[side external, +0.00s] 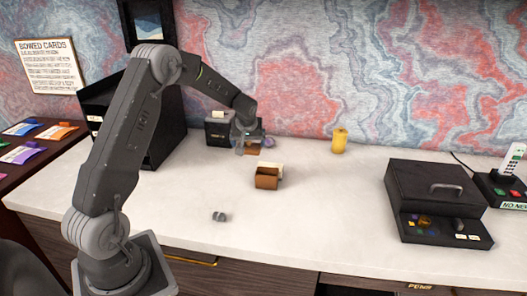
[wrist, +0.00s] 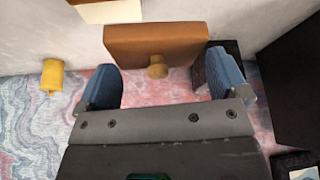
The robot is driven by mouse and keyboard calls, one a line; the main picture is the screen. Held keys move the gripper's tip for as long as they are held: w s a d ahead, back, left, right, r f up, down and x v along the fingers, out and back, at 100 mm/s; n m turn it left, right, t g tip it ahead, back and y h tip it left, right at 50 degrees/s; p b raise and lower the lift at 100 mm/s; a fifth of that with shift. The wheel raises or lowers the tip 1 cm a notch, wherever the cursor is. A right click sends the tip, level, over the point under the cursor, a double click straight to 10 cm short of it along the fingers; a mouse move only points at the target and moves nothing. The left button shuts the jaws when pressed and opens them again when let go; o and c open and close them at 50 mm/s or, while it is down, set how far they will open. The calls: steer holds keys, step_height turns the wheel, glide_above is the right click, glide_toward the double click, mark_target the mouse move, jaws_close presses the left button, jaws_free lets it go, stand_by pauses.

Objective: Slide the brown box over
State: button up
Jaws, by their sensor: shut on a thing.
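A brown box (wrist: 130,42) with a small round knob is between the two blue fingers of my gripper (wrist: 163,74) in the wrist view. In the side view the box (side external: 252,149) is partly hidden by the gripper and sits at the back of the white desktop, near the wall. A second brown box (side external: 266,182) with a pale card in it stands apart, nearer the front; its pale part (wrist: 110,11) shows at the top of the wrist view.
A dark box (side external: 218,132) stands close left of the gripper. A yellow cylinder (side external: 339,141) stands to the right by the wall. A black cash box (side external: 433,180) is at the right. A small grey object (side external: 219,216) lies in front. The desk's middle is mostly clear.

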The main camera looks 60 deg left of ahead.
steer(key=s+a+r, duration=0.2)
steer(key=s, duration=0.1)
steer(key=shift+a+r, duration=0.1)
steer(key=shift+r, duration=0.05)
steer(key=w+d+f, duration=0.4)
steer(key=w+d, duration=0.3)
steer(key=d, duration=0.1)
steer(key=shift+n, duration=0.3)
steer(key=shift+s+f, duration=0.1)
steer(key=shift+f, duration=2.9)
steer(key=shift+f, duration=0.15)
steer(key=o, duration=0.6)
steer(key=shift+o, duration=0.2)
step_height(320, 180, up, 7)
